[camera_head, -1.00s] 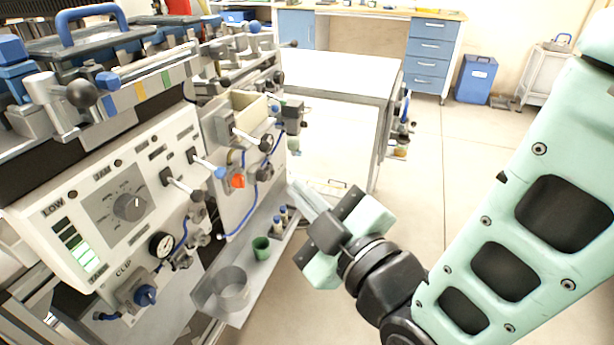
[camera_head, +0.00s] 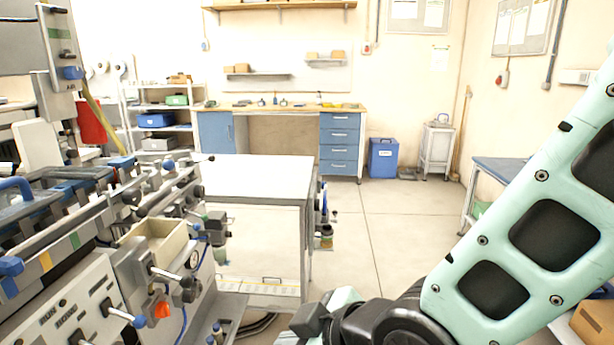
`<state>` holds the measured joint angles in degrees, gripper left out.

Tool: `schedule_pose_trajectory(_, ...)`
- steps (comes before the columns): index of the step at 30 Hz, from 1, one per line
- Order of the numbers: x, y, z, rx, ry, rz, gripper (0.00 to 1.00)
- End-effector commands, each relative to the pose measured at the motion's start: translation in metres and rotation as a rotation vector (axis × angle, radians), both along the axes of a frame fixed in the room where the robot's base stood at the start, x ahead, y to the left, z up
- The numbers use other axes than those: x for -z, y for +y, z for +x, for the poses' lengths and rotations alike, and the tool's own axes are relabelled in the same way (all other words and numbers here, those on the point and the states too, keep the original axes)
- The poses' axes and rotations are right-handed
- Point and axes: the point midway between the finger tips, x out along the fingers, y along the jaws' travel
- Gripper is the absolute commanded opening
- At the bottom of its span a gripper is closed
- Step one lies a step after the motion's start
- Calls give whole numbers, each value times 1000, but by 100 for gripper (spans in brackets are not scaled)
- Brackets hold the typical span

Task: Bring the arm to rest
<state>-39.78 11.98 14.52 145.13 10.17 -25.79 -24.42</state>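My arm (camera_head: 520,235), mint green with dark openings, comes in from the right edge. Its dark wrist joint lies at the bottom middle of the head view. My gripper (camera_head: 318,318) shows only in part at the bottom edge, as a dark block and mint pieces. Its fingertips cannot be made out, so whether it is open or shut cannot be told. No held object shows. The gripper is apart from the machine, to the right of its lower tray.
A grey machine (camera_head: 85,290) with knobs and levers fills the left. A white-topped table (camera_head: 250,175) stands ahead. A workbench (camera_head: 340,145), blue bin (camera_head: 383,158) and white cart (camera_head: 436,150) stand at the back. The floor (camera_head: 385,235) right of the table is clear.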

Motion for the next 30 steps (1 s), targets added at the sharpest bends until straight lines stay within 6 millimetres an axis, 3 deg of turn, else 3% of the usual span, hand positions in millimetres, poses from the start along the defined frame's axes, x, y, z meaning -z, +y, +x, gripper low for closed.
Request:
schedule_pose_trajectory(1,-12,-14,-3,33,69,-32,0)
schedule_pose_trajectory(9,-37,-99,-50,245,458,-268,0)
schedule_pose_trajectory(15,-56,-147,-84,386,637,-412,0)
schedule_pose_trajectory(20,-62,-162,-95,434,690,-462,0)
schedule_pose_trajectory(30,-61,-163,-97,436,696,-467,0)
